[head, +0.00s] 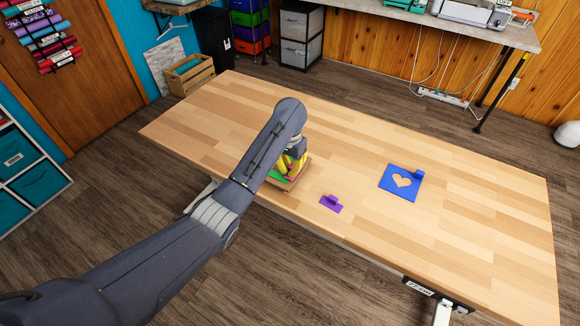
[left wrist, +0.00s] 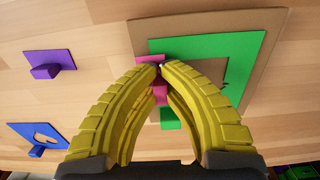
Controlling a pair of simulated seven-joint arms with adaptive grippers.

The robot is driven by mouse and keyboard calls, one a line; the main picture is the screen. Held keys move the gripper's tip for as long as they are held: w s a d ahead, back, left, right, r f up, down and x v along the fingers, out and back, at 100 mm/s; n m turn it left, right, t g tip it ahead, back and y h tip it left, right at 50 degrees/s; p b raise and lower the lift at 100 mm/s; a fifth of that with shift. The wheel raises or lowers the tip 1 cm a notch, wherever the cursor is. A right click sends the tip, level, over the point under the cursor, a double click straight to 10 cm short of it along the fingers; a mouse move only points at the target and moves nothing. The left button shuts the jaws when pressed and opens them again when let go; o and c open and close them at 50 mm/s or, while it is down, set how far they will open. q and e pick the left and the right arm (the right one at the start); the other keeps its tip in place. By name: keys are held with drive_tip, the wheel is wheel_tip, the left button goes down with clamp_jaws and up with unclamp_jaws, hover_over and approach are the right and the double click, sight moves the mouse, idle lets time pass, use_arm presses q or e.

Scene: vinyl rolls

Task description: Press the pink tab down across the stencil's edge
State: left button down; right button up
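The green stencil (left wrist: 205,50) lies on a brown backing board (left wrist: 190,21); in the head view the board (head: 301,173) shows under my left gripper (head: 287,171). A green block (left wrist: 172,118) stands at the stencil's side. The pink tab (left wrist: 148,59) is at the stencil's left edge in the left wrist view, partly covered by my fingers. My left gripper (left wrist: 161,66) points down at it, its yellow fingertips together over the tab. Whether they touch it is hard to tell. My right gripper is in neither view.
A purple piece with a raised grip (head: 331,203) and a blue heart stencil with a block (head: 390,184) lie to the right on the wooden table (head: 470,220). The table's right half is otherwise clear.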

use_arm(q)
drive_tip(key=shift+f, duration=0.45)
idle(0.6)
drive_tip(key=c, duration=0.9)
unclamp_jaws()
drive_tip(key=shift+c, duration=0.2)
drive_tip(key=shift+r, duration=0.15)
drive_tip(key=shift+r, duration=3.4)
